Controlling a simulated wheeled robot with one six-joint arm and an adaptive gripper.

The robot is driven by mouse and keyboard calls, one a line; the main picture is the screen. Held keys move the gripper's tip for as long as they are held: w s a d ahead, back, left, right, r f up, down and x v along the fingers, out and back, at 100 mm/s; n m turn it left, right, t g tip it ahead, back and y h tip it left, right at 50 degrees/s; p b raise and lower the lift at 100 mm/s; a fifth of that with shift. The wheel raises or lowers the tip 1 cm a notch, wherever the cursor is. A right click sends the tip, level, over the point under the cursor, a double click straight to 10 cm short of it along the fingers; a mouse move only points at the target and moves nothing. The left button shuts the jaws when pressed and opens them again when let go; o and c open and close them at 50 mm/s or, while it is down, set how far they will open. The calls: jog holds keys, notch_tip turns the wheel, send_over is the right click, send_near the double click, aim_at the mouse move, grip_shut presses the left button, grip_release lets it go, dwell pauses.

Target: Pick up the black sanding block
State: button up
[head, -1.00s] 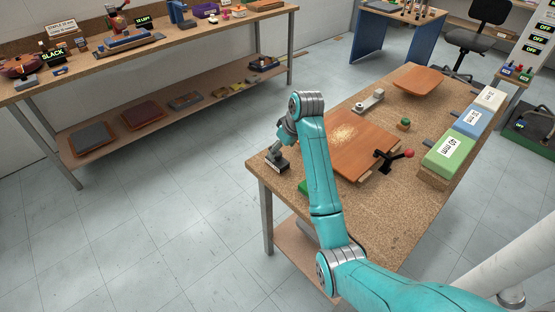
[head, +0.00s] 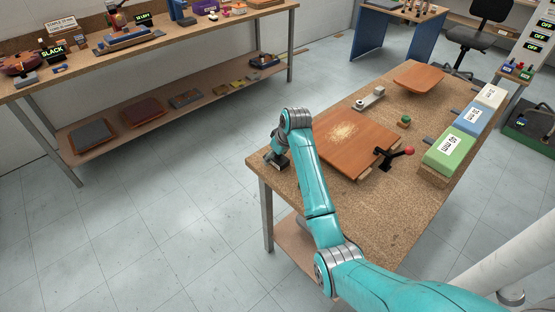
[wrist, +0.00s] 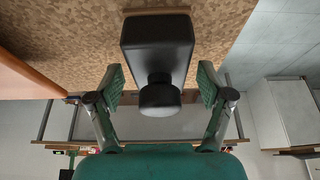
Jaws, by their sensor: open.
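The black sanding block (wrist: 157,45) stands on the corner of the speckled workbench (head: 390,215), with a round black knob facing my wrist camera. In the head view the block (head: 282,163) shows as a small dark shape, partly hidden by my gripper. My gripper (wrist: 160,86) is open, with one green-padded finger on each side of the block. Gaps show between both pads and the block, so neither finger touches it. In the head view my gripper (head: 276,156) is low over the bench corner.
A wooden chair panel (head: 345,150) lies close to the right of my arm, beside a clamp with a red knob (head: 408,151). Green (head: 447,153), blue (head: 471,121) and white (head: 490,97) boxes line the far right edge. Open floor lies left of the bench.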

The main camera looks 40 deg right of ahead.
jog(key=c, duration=1.3)
notch_tip(320, 180, up, 10)
